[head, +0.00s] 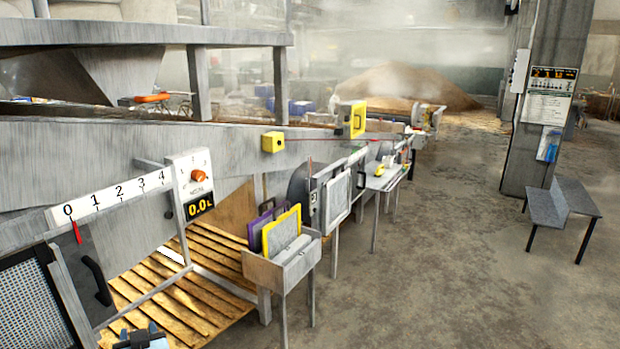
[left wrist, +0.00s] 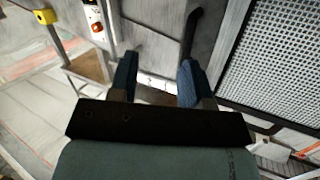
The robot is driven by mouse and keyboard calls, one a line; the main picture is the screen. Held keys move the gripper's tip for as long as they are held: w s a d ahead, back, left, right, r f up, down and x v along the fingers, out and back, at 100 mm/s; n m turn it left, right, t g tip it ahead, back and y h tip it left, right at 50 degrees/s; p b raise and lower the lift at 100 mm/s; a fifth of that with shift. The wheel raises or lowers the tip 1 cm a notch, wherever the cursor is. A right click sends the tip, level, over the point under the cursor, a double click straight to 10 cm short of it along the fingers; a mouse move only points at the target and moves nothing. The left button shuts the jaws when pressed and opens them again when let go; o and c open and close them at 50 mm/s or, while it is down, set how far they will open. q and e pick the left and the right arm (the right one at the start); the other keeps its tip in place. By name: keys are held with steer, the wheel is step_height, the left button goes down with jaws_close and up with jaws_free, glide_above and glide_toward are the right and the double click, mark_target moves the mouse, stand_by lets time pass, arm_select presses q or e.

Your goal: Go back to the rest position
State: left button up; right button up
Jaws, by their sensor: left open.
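My left gripper (head: 142,338) shows at the bottom edge of the head view, in front of the wooden slats; only its tip is in frame. In the left wrist view its two blue fingers (left wrist: 157,75) stand apart with nothing between them. A black curved handle (head: 97,280) on the grey machine is above and left of the gripper in the head view. The handle also shows beyond the fingers in the left wrist view (left wrist: 191,32), apart from them. My right gripper is in neither view.
A mesh panel (head: 38,306) is at lower left. Slatted wood (head: 190,305) lies below. A grey bench (head: 562,205) stands by a pillar (head: 543,100). The concrete floor between is clear.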

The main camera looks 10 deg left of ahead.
arm_select(q)
steer(key=s+d+f+m+h+p, duration=0.2)
steer(key=s+d+f+m+h, duration=0.1)
steer(key=s+d, duration=0.4)
steer(key=s+d+f+m+g+h+p, duration=0.1)
steer(key=s+d+f+m+h+p, duration=0.2)
steer(key=s+d+f+h, duration=0.2)
steer(key=s+d+f+m+h+p, duration=0.2)
steer(key=s+d+f+m+h, duration=0.1)
steer(key=s+d, duration=0.6)
steer(key=f+h, duration=0.1)
steer(key=h, duration=0.1)
steer(key=shift+f+h+p, duration=0.3)
steer(key=shift+f, duration=0.05)
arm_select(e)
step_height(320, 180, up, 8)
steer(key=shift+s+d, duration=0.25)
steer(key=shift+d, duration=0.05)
arm_select(q)
steer(key=shift+d, duration=0.1)
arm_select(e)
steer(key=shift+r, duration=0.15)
